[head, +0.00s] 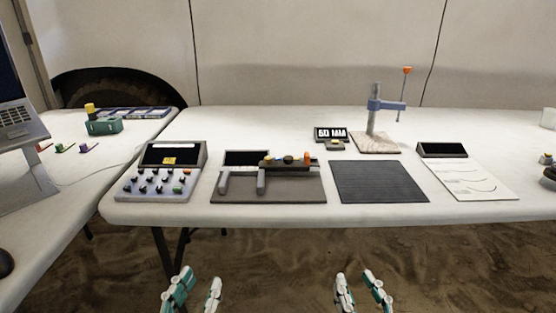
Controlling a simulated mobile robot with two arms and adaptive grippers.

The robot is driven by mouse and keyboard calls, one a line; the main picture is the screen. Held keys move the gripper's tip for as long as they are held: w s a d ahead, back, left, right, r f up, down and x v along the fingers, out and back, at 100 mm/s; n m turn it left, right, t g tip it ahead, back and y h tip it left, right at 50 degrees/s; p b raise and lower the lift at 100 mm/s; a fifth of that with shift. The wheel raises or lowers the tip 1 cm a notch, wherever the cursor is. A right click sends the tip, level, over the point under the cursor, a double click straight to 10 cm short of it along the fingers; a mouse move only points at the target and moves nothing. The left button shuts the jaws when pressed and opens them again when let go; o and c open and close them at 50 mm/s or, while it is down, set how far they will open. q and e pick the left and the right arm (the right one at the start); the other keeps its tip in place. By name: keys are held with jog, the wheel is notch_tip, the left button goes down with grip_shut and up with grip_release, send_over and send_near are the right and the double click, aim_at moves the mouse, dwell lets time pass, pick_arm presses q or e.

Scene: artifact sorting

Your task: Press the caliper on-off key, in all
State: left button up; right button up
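The caliper (242,173) appears to be the device on a dark base board, near the front edge of the white table. It has two grey upright jaws, a blank dark display (247,157) behind them and a dark bar to the right. On the bar sit a small yellow piece (268,160), a dark knob (288,159) and an orange knob (307,158). I cannot tell which is the on-off key. My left gripper (195,287) and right gripper (359,284) are both open and empty, in front of the table, apart from the caliper.
Left of the caliper is a button console (150,189).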

grip_shut()
dwell(1.2)
